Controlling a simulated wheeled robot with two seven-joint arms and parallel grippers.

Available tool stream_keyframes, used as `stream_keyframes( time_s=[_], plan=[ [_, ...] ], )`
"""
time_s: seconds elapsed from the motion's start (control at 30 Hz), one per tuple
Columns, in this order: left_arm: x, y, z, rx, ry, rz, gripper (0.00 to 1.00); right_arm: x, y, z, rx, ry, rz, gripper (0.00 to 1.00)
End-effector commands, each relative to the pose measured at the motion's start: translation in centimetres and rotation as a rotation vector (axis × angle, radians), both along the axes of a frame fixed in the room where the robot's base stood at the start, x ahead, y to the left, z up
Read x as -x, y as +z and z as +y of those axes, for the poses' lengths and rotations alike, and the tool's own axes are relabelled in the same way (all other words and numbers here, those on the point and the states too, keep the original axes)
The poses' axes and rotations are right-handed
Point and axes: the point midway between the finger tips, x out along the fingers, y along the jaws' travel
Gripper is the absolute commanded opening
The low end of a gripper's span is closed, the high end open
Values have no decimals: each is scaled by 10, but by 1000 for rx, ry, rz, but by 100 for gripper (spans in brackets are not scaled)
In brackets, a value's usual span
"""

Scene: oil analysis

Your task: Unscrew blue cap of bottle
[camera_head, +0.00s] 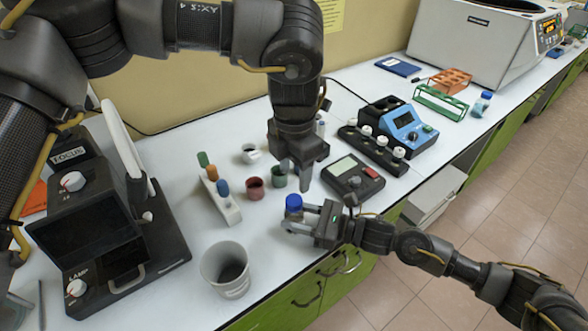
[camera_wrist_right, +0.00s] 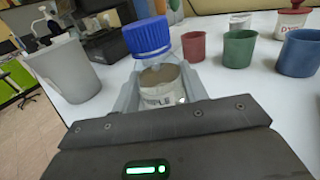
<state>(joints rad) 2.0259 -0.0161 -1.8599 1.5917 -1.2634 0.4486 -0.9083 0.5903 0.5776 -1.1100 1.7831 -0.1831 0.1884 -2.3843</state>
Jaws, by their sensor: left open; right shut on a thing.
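The sample bottle (camera_wrist_right: 160,85) has a blue ribbed cap (camera_wrist_right: 147,37) and stands between the fingers of my right gripper (camera_head: 299,221), which is shut on its body. In the head view the blue cap (camera_head: 294,203) shows above the fingers, near the front of the white table. In the right wrist view the cap looks tilted and sits a little off the line of the bottle. I cannot tell whether it is still on the neck. My left gripper (camera_head: 294,180) is open, fingers pointing down, above and behind the cap. Nothing shows between its fingers.
A grey beaker (camera_head: 228,272) stands left of the bottle. Red (camera_head: 254,188) and green (camera_head: 279,177) cups stand behind it, near a white rack (camera_head: 222,196) with coloured tubes. A dark meter (camera_head: 353,178) lies to the right. The table's front edge is close to the right gripper.

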Motion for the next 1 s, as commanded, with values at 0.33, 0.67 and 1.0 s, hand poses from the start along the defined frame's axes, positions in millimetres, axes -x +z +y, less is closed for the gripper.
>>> stream_keyframes(
  time_s=[0.33,0.67,1.0],
  plan=[
    [0,0,0,-1,-866,-1,51,0,-1,0,1,-1,0,0],
    [0,0,1,-2,-1441,0,51,0,-1,0,1,-1,0,0],
    [0,-1,1,0,-1569,0,51,0,-1,0,2,-1,1,0]
  ],
)
